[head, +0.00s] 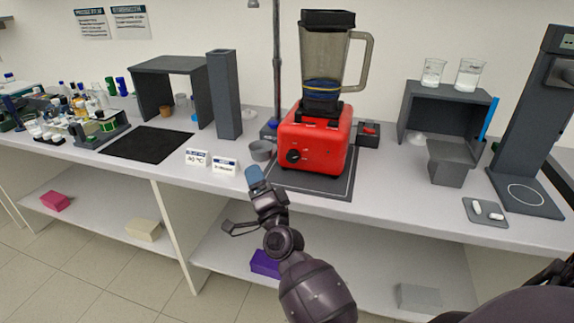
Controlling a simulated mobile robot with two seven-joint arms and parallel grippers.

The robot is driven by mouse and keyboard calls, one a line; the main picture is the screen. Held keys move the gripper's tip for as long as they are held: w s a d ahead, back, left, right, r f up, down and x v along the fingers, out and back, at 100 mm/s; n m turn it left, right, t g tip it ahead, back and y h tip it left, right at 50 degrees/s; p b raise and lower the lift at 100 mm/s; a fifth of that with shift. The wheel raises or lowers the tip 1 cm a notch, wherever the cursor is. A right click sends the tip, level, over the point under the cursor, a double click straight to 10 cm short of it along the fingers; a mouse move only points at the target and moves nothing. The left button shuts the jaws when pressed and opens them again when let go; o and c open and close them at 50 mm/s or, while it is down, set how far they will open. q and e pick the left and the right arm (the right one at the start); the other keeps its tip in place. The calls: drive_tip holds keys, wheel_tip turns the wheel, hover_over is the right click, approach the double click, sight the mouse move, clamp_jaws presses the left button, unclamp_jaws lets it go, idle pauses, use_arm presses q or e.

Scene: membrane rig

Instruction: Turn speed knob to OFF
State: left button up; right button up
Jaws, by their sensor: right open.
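The red blender base (314,142) stands on a dark mat (335,186) at the middle of the bench. Its black speed knob (293,156) is on the front face, left of centre. The knob shows a light mark, but its setting is too small to read. A tinted jar (327,62) with a handle sits on the base. My right gripper (243,204) is in front of the bench edge, below and left of the knob. Its fingers are apart and empty, not touching the knob. My left gripper is not in view.
A small grey cup (261,150) stands just left of the blender. Two label cards (224,165) stand further left. A metal pole (277,65) rises behind the blender. A small box with a red button (369,130) is at its right.

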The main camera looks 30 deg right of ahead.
drive_tip(key=w+d+r+m+g+h+b, duration=0.1)
drive_tip(key=w+d+m+g+h, duration=0.25)
drive_tip(key=m+h, duration=0.75)
drive_tip(key=m+g, duration=0.7)
drive_tip(key=m, duration=0.8)
approach(292, 158)
drive_tip(key=shift+t+y, duration=0.25)
drive_tip(key=shift+y, duration=0.15)
drive_tip(key=b+x, duration=0.1)
drive_tip(key=x, duration=0.7)
drive_tip(key=shift+d, duration=0.4)
drive_tip(key=shift+w+d, duration=0.45)
drive_tip(key=shift+d, duration=0.05)
drive_tip(key=shift+r, duration=0.1)
drive_tip(key=c, duration=0.9)
